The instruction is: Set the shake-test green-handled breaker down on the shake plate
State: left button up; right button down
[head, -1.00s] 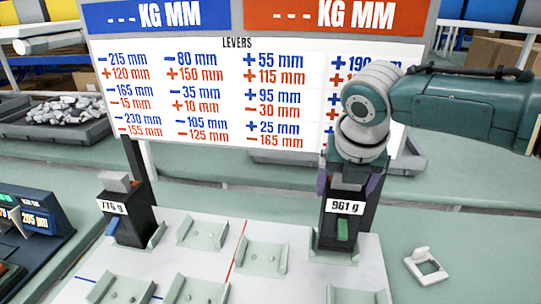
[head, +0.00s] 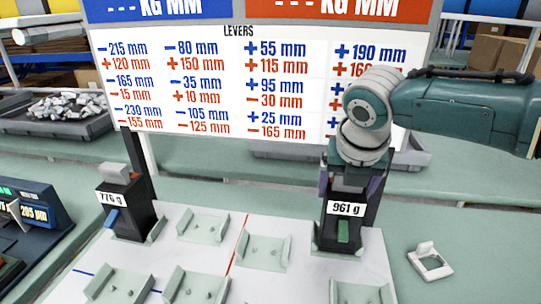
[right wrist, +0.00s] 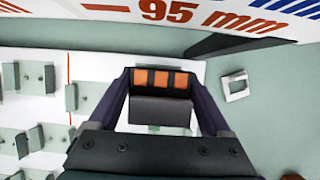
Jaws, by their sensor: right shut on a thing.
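The green-handled breaker (head: 344,213), dark and labelled 961 g, is upright at the right side of the white plate (head: 295,282). Its green handle (head: 343,232) faces me low on its front. My right gripper (head: 350,183) is shut on its top from above. In the right wrist view the gripper (right wrist: 161,82) has a finger on each side of the breaker's top (right wrist: 160,108). The breaker's lower end is within a pale cradle (head: 322,245); whether it touches the bottom is hidden. My left gripper is not in view.
A blue-handled breaker (head: 127,207) labelled 776 g stands in a cradle at the left. Several empty cradles (head: 204,226) sit on the plate. A sign (head: 210,90) stands behind. A small pale frame-shaped part (head: 430,262) lies on the bench at the right.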

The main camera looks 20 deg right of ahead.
jog(key=shift+w+f, duration=0.1)
jog(key=shift+f, duration=0.1)
jog(key=shift+c, duration=0.4)
grip_release()
jog(key=shift+o, duration=0.4)
jog(key=shift+f, duration=0.15)
jog(key=shift+s+r, duration=0.2)
jog(key=shift+r, duration=0.3)
jog(key=p+v, duration=0.1)
jog(key=v, duration=0.7)
jog(key=shift+w+p, duration=0.1)
jog(key=shift+p, duration=0.25)
jog(key=shift+s+a+r, duration=0.2)
jog(key=shift+s+r, duration=0.05)
jog(key=shift+r, duration=0.3)
